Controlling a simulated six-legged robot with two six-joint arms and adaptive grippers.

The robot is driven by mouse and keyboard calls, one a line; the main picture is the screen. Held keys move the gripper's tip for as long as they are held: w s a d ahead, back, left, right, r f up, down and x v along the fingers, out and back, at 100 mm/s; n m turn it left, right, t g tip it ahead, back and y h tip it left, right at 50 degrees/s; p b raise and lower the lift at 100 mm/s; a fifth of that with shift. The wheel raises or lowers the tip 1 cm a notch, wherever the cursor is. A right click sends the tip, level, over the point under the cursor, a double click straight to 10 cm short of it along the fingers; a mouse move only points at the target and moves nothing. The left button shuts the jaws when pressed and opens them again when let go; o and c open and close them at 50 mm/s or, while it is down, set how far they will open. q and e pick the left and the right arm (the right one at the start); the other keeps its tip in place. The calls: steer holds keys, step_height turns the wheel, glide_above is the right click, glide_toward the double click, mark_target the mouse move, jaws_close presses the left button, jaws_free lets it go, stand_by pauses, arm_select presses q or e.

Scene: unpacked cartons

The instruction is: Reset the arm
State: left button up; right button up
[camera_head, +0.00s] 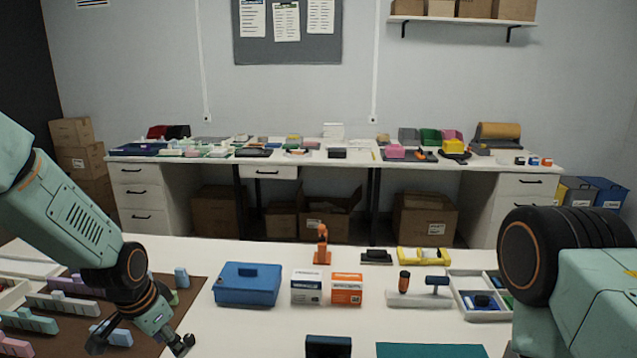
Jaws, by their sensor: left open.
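My left arm comes in from the left, and its gripper (140,346) hangs low over the brown mat at the lower left. Its dark fingers are spread apart, with nothing seen between them. It is near a light-blue block piece (112,335) on the mat. My right arm shows at the right edge as a big dark joint and a green link. The right gripper is out of the picture.
The white near table holds a blue box (247,284), a white-blue carton (306,287), an orange carton (346,289), an orange clamp-like tool (322,245), a yellow tool (424,256) and a divided tray (453,287). A brown mat (190,292) lies left. A cluttered desk (300,160) stands behind.

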arm_select(q)
steer(key=s+d+f+n, duration=0.1)
steer(key=s+f, duration=0.1)
steer(key=s+d+f+n+b, duration=0.1)
steer(key=s+f, duration=0.1)
steer(key=f, duration=0.1)
steer(key=s+d+f+n+t, duration=0.1)
steer(key=s+f, duration=0.1)
steer(key=shift+d+f, duration=0.35)
steer(key=s+f+n+g+b, duration=0.1)
steer(key=s+f, duration=0.4)
steer(key=s, duration=0.4)
steer(key=s+d+f+n+g+b, duration=0.1)
steer(key=s+f, duration=0.4)
steer(key=s, duration=0.5)
steer(key=s+d+f+n+g+b, duration=0.1)
steer(key=s+f, duration=0.4)
steer(key=s, duration=0.5)
steer(key=shift+s+f+n+g+b, duration=0.25)
steer(key=shift+g+b, duration=0.25)
steer(key=shift+b, duration=0.65)
steer(key=shift+d+r+y, duration=0.1)
steer(key=shift+d+y, duration=0.05)
steer(key=shift+y, duration=0.15)
